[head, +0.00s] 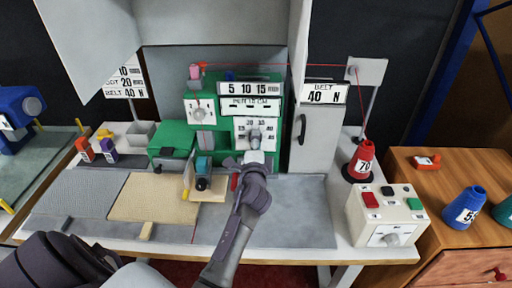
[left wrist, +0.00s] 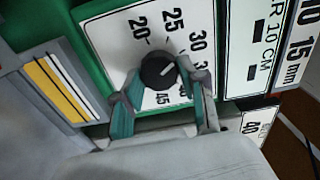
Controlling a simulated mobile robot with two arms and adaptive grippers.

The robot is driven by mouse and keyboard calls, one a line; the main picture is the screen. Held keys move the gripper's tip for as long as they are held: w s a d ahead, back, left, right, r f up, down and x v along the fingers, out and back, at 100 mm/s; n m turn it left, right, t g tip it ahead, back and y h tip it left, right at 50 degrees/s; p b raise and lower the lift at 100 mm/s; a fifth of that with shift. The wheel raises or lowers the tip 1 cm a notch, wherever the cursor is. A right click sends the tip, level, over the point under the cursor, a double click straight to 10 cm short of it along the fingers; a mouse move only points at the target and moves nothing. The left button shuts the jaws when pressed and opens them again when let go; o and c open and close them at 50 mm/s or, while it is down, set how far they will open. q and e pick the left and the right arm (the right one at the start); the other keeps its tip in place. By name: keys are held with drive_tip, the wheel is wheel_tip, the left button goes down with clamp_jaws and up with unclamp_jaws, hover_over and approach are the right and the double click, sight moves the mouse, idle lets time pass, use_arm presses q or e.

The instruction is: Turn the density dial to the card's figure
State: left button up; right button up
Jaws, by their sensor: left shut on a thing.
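The density dial (left wrist: 158,71) is a black knob on a white plate with figures around it, among them 20, 25, 30 and 45. Its white pointer line is turned up and right, roughly toward 30. My left gripper (left wrist: 160,80) is shut on the knob, one teal-padded finger on each side. In the head view my left gripper (head: 256,158) reaches up to the dial plate (head: 243,122) on the green machine (head: 222,92). A white card (head: 127,85) at the back left reads 10, DOT 20 and BELT 40 N; a white panel partly covers it. My right gripper is not in view.
Above the dial are a PER 10 CM plate (head: 249,102) and a 5 10 15 scale (head: 250,88). A grey cabinet (head: 318,135) labelled BELT 40 N stands right. A red cone (head: 362,160) and button box (head: 387,216) are further right. The grey tabletop (head: 300,215) right of my arm is clear.

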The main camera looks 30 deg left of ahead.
sight(256, 108)
use_arm(q)
drive_tip(key=shift+n+b, duration=1)
drive_tip(key=shift+n, duration=1.6)
drive_tip(key=o, duration=1.1)
drive_tip(key=shift+o, duration=0.2)
drive_tip(key=shift+r, duration=0.1)
drive_tip(key=r, duration=0.9)
drive_tip(key=shift+s+a+r, duration=0.15)
drive_tip(key=shift+s+r, duration=0.05)
drive_tip(key=shift+r, duration=0.2)
drive_tip(key=shift+w, duration=0.2)
